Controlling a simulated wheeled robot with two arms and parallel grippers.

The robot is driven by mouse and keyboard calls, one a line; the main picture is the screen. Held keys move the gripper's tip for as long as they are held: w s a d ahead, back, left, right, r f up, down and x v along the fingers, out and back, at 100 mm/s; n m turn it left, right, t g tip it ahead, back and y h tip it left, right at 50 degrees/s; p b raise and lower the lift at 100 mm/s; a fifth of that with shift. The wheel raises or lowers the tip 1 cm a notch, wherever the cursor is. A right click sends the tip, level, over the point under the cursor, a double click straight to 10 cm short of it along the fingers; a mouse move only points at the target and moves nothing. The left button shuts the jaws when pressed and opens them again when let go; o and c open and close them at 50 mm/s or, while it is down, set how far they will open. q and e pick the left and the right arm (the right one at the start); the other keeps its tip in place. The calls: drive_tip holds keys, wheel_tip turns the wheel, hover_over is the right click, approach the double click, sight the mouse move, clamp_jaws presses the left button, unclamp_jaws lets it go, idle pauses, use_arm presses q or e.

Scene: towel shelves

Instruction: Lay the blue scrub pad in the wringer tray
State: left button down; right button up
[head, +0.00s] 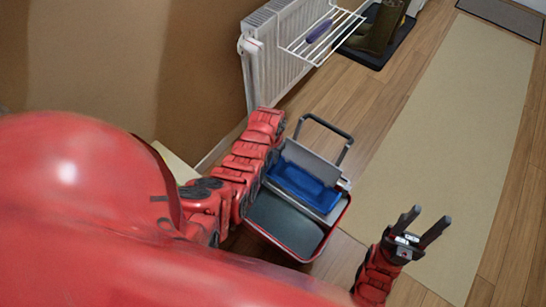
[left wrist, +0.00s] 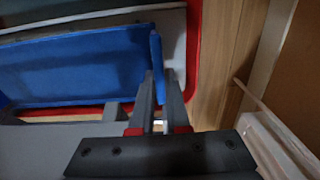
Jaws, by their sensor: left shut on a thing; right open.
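In the left wrist view my left gripper (left wrist: 160,76) is shut on a thin blue piece (left wrist: 157,55), seen edge-on, which looks like the scrub pad. It stands beside the end of the blue wringer tray (left wrist: 75,68); I cannot tell whether they touch. In the head view the blue tray (head: 303,187) sits in the red-rimmed mop bucket (head: 262,236), and my left forearm hides the left gripper and the pad. My right gripper (head: 431,215) is open and empty, right of the bucket, above the floor.
The bucket's dark handle (head: 325,124) stands up behind the tray. A white radiator (head: 275,55) and a wire shelf (head: 318,48) holding a purple roll (head: 319,30) are at the wall. Boots (head: 382,25) stand on a dark mat. A beige runner (head: 445,125) lies clear at right.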

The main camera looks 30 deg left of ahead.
use_arm(q)
drive_tip(key=shift+f+b, duration=0.5)
drive_tip(key=shift+f, duration=0.3)
idle(0.8)
drive_tip(key=c, duration=0.8)
unclamp_jaws()
wheel_tip(320, 180, up, 17)
drive_tip(key=p, duration=0.4)
drive_tip(key=shift+a+r, duration=0.1)
drive_tip(key=shift+r, duration=0.1)
